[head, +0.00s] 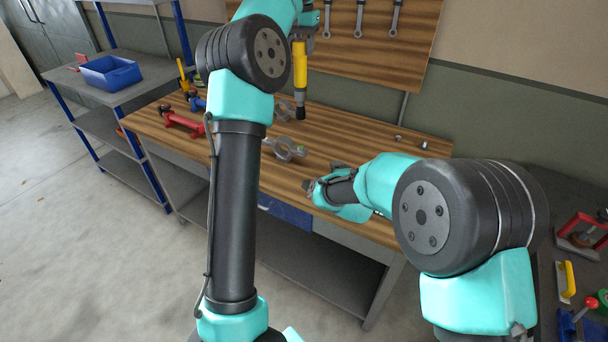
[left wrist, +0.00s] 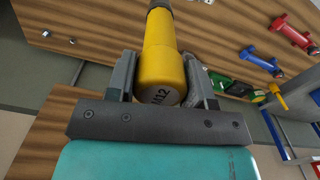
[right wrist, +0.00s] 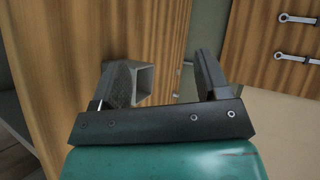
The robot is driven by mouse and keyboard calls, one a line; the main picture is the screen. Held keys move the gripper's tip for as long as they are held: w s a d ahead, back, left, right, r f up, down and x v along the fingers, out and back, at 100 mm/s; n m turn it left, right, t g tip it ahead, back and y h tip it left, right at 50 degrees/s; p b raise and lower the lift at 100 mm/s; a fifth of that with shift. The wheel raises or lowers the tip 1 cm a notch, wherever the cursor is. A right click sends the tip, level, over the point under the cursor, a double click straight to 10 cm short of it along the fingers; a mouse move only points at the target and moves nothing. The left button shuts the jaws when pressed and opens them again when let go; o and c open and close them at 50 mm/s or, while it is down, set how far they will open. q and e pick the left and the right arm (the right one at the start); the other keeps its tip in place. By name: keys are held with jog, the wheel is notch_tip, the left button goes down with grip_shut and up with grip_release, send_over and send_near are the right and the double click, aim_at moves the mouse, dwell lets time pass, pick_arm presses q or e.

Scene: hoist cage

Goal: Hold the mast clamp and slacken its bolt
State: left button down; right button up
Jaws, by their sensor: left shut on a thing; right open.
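My left gripper (head: 302,36) is shut on a yellow driver (head: 300,68), which hangs upright with its black end close above the table. The left wrist view shows the left gripper's fingers (left wrist: 160,85) around the yellow body (left wrist: 162,62), marked M12. A grey clamp (head: 287,151) with a ring and a small green spot lies on the table below the driver. A second grey part (head: 284,110) lies behind, partly hidden by the driver. My right gripper (head: 312,187) is open near the table's front edge. It also shows open in the right wrist view (right wrist: 165,80).
The wooden table (head: 350,150) has small metal pieces (head: 399,138) at right and a red tool (head: 180,121) at left. A blue bin (head: 110,72) stands on the shelf. Spanners (head: 360,17) hang on the wall board. More tools lie on the right bench (head: 558,250).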

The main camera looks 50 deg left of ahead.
aim_at(301, 154)
jog(key=a+f+t+y, duration=0.1)
jog(key=a, duration=0.2)
jog(key=s+a+f+y, duration=0.1)
jog(key=a+f, duration=0.1)
jog(key=a, duration=0.2)
jog(key=s+a+f+t+y, duration=0.1)
jog(key=a, duration=0.3)
jog(key=shift+f+t, duration=0.3)
jog(key=shift+s+a+f+y, duration=0.15)
jog(key=shift+s+a+y, duration=0.1)
jog(key=shift+a+y, duration=0.05)
jog(key=shift+x, duration=5.95)
grip_shut()
